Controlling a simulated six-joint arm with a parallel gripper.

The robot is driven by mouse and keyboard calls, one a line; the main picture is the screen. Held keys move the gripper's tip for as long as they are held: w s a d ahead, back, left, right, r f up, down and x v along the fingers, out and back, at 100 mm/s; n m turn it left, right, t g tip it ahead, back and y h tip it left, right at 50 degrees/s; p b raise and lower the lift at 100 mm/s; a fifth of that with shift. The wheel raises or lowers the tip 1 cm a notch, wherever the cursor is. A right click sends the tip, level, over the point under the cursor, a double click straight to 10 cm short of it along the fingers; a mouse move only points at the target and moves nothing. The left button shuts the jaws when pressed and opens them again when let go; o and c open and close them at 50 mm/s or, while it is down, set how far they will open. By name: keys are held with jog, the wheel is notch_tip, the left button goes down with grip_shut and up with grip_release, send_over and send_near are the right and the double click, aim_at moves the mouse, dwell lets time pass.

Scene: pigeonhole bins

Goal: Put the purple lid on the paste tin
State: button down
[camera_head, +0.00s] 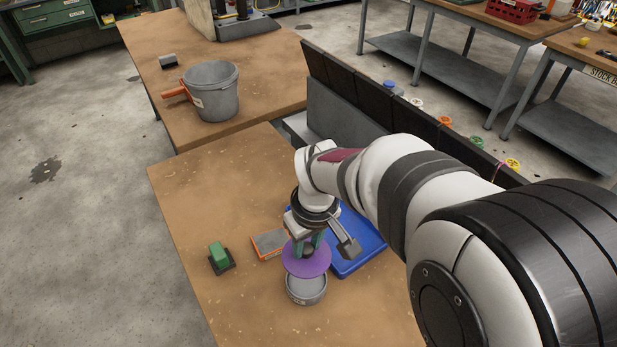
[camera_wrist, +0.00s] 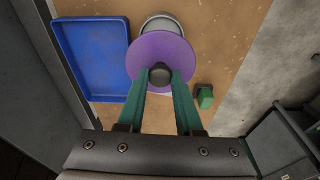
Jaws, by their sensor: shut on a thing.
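The purple lid (camera_head: 306,262) is a flat disc with a dark round knob. My gripper (camera_head: 308,246) is shut on the lid's knob and holds the lid over the table. The paste tin (camera_head: 306,290) is a grey, open round tin standing on the table. In the head view the lid overlaps the tin's far rim and the tin's front part shows. In the wrist view the lid (camera_wrist: 160,52) hides most of the tin (camera_wrist: 163,19), with only its rim showing beyond. The gripper (camera_wrist: 160,75) has its green fingers on either side of the knob. The lid appears above the tin and off-centre.
A blue tray (camera_head: 356,245) lies right behind the lid. A green block-shaped thing (camera_head: 219,256) on a dark base and an orange-edged grey box (camera_head: 269,243) stand left. A grey bucket (camera_head: 210,92) is farther back. The table's front left is clear.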

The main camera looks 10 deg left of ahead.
aim_at(308, 261)
jog(key=shift+f, duration=0.1)
jog(key=shift+f, duration=3.9)
jog(key=shift+f, duration=1)
jog(key=c, duration=0.9)
grip_release()
jog(key=o, duration=0.6)
jog(key=shift+c, duration=0.2)
